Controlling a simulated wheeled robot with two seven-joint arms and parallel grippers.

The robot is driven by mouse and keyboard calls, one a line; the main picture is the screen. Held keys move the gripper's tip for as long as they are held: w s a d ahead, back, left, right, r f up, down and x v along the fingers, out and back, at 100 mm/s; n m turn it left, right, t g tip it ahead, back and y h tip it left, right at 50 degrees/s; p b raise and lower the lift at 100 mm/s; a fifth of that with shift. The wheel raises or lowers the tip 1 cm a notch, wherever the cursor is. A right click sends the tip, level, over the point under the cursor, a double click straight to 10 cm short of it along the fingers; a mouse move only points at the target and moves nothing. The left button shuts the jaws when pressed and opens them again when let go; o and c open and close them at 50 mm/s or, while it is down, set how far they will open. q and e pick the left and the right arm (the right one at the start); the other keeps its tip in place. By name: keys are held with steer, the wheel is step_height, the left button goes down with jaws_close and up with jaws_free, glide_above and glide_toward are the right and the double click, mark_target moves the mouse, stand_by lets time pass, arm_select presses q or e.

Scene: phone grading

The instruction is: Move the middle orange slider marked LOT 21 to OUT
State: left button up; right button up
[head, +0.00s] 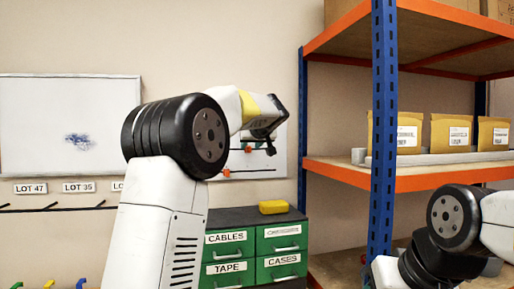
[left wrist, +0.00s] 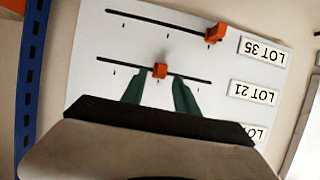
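The orange slider of the LOT 21 row (left wrist: 160,70) sits partway along its black slot on a white panel, which the left wrist view shows upside down. The LOT 21 label (left wrist: 254,93) is at the right of that row. My left gripper (left wrist: 158,84) is open, its two green fingers apart on either side of the slider, tips close to it; contact cannot be told. In the head view the left gripper (head: 268,135) is in front of the panel (head: 265,171) and partly covers it. My right gripper is out of view.
Another orange slider (left wrist: 215,33) is at the label end of the LOT 35 row. A yellow block (head: 273,207) lies on the green drawer unit (head: 254,238) below. A blue-and-orange shelf (head: 383,130) with packages stands to the right.

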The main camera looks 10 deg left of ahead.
arm_select(q)
steer(key=shift+x, duration=1.05)
steer(key=shift+c, duration=0.5)
jaws_close()
steer(key=shift+d, duration=0.1)
